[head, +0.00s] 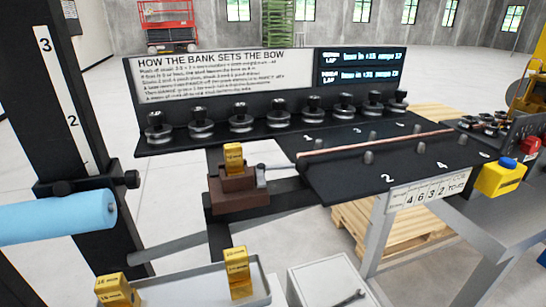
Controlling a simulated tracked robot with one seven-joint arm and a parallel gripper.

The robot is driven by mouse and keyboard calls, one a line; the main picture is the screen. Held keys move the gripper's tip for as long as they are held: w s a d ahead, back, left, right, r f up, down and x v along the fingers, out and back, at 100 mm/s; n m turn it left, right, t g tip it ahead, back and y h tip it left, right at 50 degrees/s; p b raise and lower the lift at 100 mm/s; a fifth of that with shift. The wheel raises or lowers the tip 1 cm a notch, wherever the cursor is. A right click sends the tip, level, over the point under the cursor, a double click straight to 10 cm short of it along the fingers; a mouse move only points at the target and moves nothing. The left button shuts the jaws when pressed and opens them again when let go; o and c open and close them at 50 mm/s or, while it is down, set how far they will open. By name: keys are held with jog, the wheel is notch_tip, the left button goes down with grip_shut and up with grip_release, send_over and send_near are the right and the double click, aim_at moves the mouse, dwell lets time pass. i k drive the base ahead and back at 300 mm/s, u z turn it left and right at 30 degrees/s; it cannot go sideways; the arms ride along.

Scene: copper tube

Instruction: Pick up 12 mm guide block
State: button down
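Three gold guide blocks are in view. One gold block (233,158) stands upright in a brown holder (240,194) left of the black board; its label is too small to read. A second gold block (237,272) stands upright in a grey tray (190,296) at the bottom; its marking is not clearly legible. A third gold block (116,291), apparently marked 16 mm, sits farther left at that tray. I cannot tell for sure which block is the 12 mm one. My gripper is not in view, and nothing is seen touching any block.
A black post (66,95) with numerals rises at the left. The black board (385,165) carries pegs and a copper tube (380,142), with several round knobs behind. A white box (330,280) with a wrench stands right of the tray. A yellow box (500,178) is far right.

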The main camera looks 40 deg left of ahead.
aim_at(233, 152)
jog(key=z, duration=1)
jog(key=i, duration=0.1)
jog(key=u, duration=2.5)
jog(key=k, duration=1.6)
jog(key=u, duration=0.55)
jog(key=i, duration=1)
jog(key=z, duration=0.05)
